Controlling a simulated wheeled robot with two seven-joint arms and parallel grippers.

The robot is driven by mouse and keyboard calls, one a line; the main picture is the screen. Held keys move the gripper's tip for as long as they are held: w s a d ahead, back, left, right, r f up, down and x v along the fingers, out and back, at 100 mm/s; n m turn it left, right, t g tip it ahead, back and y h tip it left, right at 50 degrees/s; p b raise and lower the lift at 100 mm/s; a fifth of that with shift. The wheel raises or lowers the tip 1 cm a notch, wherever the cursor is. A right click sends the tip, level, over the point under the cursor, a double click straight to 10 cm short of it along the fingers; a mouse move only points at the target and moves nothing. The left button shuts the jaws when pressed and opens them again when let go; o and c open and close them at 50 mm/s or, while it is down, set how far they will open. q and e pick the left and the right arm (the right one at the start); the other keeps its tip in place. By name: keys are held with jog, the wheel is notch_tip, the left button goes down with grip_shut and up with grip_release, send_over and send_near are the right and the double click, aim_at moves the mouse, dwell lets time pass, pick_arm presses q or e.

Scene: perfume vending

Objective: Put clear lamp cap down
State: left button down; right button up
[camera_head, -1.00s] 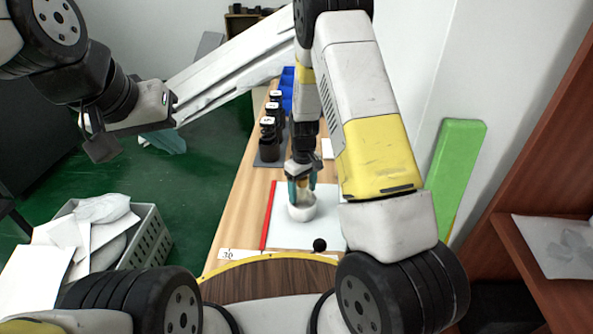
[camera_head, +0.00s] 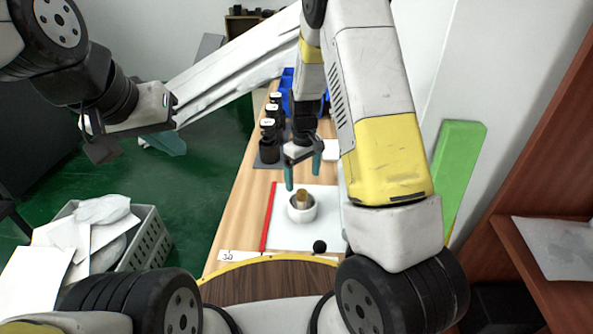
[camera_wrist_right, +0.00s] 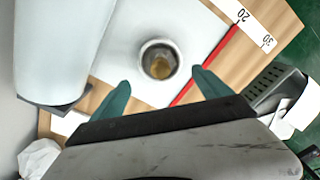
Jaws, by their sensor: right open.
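A small white round cup (camera_head: 302,213) stands on the white sheet on the table. A tan cylindrical piece (camera_head: 303,198) sticks up from it. In the right wrist view the cup (camera_wrist_right: 145,53) shows a pale rim with an amber-brown inside (camera_wrist_right: 160,66). I cannot tell which part is the clear lamp cap. My right gripper (camera_head: 303,174) is open and empty, above and slightly behind the cup; its teal fingers are apart in the wrist view (camera_wrist_right: 160,82). My left gripper (camera_head: 163,143) hangs over the floor at the left, away from the table; its fingers are partly hidden.
A red strip (camera_head: 269,216) runs along the sheet's left edge. Several dark bottles (camera_head: 269,145) stand on a grey tray behind. A black ball (camera_head: 319,245) is near the front. A grey crate (camera_head: 151,237) of white pieces stands left. A green panel (camera_head: 452,170) leans right.

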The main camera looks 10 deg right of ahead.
jog(key=s+d+r+m+t+y, duration=0.15)
jog(key=s+r, duration=0.35)
jog(key=r, duration=0.7)
jog(key=s+r+m+t+y, duration=0.15)
jog(key=s+r, duration=0.35)
jog(key=r, duration=0.6)
jog(key=s+r+m+t, duration=0.1)
jog(key=s+r, duration=0.2)
jog(key=s, duration=0.4)
jog(key=s+d+r+m+t, duration=0.1)
jog(key=s+r+m+t, duration=0.1)
jog(key=s+r, duration=0.2)
jog(key=s, duration=0.3)
jog(key=shift+h, duration=0.4)
jog(key=shift+d, duration=0.1)
